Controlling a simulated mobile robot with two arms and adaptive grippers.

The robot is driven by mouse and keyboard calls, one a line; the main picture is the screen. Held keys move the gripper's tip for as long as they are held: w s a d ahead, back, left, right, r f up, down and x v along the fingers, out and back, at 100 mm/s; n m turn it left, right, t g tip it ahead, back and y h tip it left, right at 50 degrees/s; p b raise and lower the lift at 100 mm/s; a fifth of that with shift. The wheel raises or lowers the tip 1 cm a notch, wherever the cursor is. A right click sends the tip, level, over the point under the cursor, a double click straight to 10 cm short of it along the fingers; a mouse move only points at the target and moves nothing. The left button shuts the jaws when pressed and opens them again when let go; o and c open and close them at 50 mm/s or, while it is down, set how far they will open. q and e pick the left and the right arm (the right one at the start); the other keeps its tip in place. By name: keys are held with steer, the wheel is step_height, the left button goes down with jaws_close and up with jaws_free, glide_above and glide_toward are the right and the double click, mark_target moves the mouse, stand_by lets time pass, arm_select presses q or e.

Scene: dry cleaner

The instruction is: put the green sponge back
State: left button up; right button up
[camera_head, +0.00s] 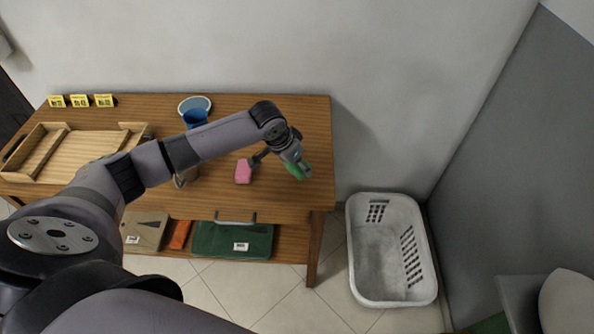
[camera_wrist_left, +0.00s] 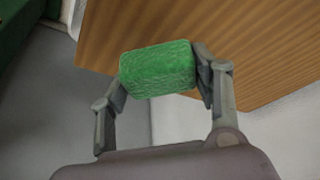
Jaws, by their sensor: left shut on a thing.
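The green sponge (camera_head: 294,170) is held at the end of my left arm, above the right end of the wooden table. In the left wrist view the green sponge (camera_wrist_left: 158,69) sits between the two fingers of my left gripper (camera_wrist_left: 160,85), which is shut on it. My left gripper (camera_head: 298,167) is near the table's right edge. A pink sponge (camera_head: 243,171) lies on the table to the left of it. My right gripper is not in view.
A lower shelf carries a green case (camera_head: 215,243). A white laundry basket (camera_head: 390,292) stands on the floor at the right.

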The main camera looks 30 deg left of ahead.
mark_target(297, 181)
arm_select(q)
step_height(297, 181, down, 4)
steer(key=shift+r+p, duration=0.2)
steer(key=shift+p, duration=0.1)
steer(key=shift+f, duration=0.45)
steer(key=o, duration=1.1)
steer(key=shift+f, duration=0.1)
steer(key=b+v, duration=0.1)
steer(key=v, duration=1.1)
steer(key=shift+w, duration=0.1)
